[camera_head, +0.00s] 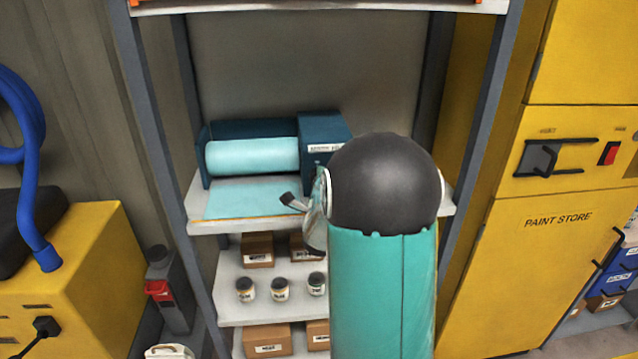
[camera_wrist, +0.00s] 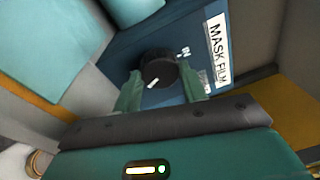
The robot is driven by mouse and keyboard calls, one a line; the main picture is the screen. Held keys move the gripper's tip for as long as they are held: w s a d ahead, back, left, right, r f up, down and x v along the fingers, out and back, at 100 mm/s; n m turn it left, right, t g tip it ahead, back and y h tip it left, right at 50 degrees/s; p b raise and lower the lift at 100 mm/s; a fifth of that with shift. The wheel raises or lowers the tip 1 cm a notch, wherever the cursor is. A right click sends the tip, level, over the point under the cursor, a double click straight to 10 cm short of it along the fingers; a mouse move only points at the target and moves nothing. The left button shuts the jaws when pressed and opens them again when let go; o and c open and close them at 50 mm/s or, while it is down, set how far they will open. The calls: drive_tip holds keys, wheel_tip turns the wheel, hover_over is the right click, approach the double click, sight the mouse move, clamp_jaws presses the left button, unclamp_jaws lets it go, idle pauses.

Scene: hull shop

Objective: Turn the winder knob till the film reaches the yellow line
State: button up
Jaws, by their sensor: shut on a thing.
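The mask film winder (camera_head: 325,135) is a dark blue unit on the middle shelf, with a pale blue film roll (camera_head: 252,157). The pale blue film (camera_head: 250,198) lies flat on the shelf in front of the roll, its front edge close to the thin yellow line (camera_head: 245,219) along the shelf front. In the wrist view, my gripper (camera_wrist: 160,80) has its green fingers on both sides of the round black winder knob (camera_wrist: 158,69), shut on it. A white mark shows on the knob's face. My arm hides the knob in the head view.
Steel uprights (camera_head: 160,150) flank the shelf. Jars (camera_head: 280,289) and cardboard boxes (camera_head: 257,249) stand below. A yellow paint store cabinet (camera_head: 560,225) is at right, and a yellow unit (camera_head: 80,260) with a blue hose (camera_head: 30,200) at left.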

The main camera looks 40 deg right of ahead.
drive_tip(key=shift+r, duration=0.15)
idle(0.4)
drive_tip(key=o, duration=1)
drive_tip(key=shift+d, duration=0.1)
